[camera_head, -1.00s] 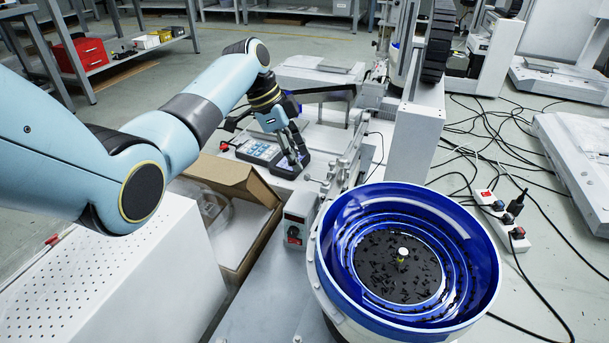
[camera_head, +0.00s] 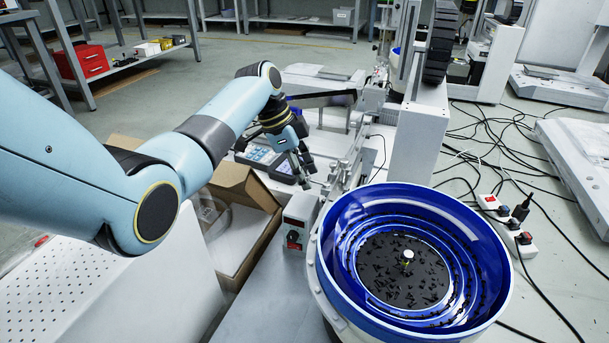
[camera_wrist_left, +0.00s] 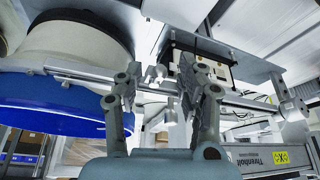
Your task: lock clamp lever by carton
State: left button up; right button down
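My left gripper (camera_head: 304,170) is over the bench between the keypad device and the metal rail fixture (camera_head: 347,172), just behind the control box. In the left wrist view its two fingers stand apart with nothing gripped (camera_wrist_left: 165,95). Beyond the fingers are a pale metal bracket (camera_wrist_left: 157,73) and a long rod. I cannot clearly single out the clamp lever in either view. The open brown carton (camera_head: 247,184) stands to the left of the gripper, partly behind my left arm. My right gripper is not in view.
A blue feeder bowl (camera_head: 345,262) with small black parts stands in front, and shows in the wrist view (camera_wrist_left: 50,117). A control box (camera_head: 297,222) stands beside it. The keypad device (camera_head: 258,155) lies behind the carton. Cables lie on the floor at right.

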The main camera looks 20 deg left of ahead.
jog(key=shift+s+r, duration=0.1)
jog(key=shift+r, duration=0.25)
pick_arm(q)
grip_shut()
